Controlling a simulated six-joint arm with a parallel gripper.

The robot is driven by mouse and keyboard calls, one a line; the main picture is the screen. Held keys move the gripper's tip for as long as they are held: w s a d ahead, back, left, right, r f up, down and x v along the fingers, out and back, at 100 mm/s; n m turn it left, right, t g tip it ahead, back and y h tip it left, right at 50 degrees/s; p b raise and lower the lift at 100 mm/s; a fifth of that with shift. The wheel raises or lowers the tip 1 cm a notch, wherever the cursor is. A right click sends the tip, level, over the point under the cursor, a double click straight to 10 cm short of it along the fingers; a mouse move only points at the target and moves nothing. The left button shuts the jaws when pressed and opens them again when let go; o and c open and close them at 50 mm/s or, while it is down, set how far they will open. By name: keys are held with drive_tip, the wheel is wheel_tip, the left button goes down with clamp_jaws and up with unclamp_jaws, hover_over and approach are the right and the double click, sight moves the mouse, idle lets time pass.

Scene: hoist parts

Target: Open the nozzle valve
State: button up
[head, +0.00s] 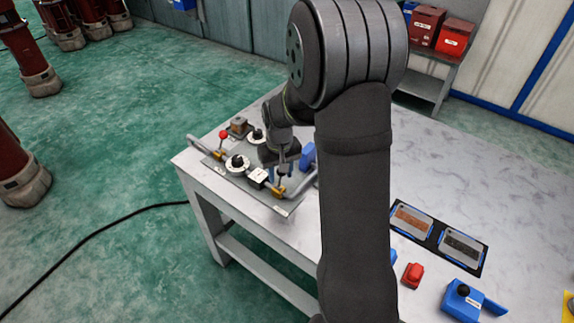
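A valve panel (213,154) lies on the left end of the table, with a bent grey pipe (206,146) along it. Brass fittings (278,191) sit on the pipe near the front right of the panel. A red ball knob (223,134) stands at its back left. Which part is the nozzle valve is not clear. My gripper (281,182) points down over the right side of the panel, close to the brass fittings. It is small and partly merged with the parts behind it, so I cannot tell whether its fingers touch anything or are open.
Black round knobs on white discs (237,162) and a blue part (308,156) stand close around my gripper. A black mat with two trays (438,238), a red block (412,275) and a blue tool (467,300) lie right of my arm.

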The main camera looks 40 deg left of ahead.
drive_tip(key=shift+s+r, duration=0.2)
drive_tip(key=shift+s, duration=0.65)
drive_tip(key=shift+s+f, duration=0.25)
drive_tip(key=shift+s, duration=0.7)
drive_tip(key=shift+o, duration=0.6)
wheel_tip(320, 180, up, 8)
drive_tip(key=shift+w, duration=0.2)
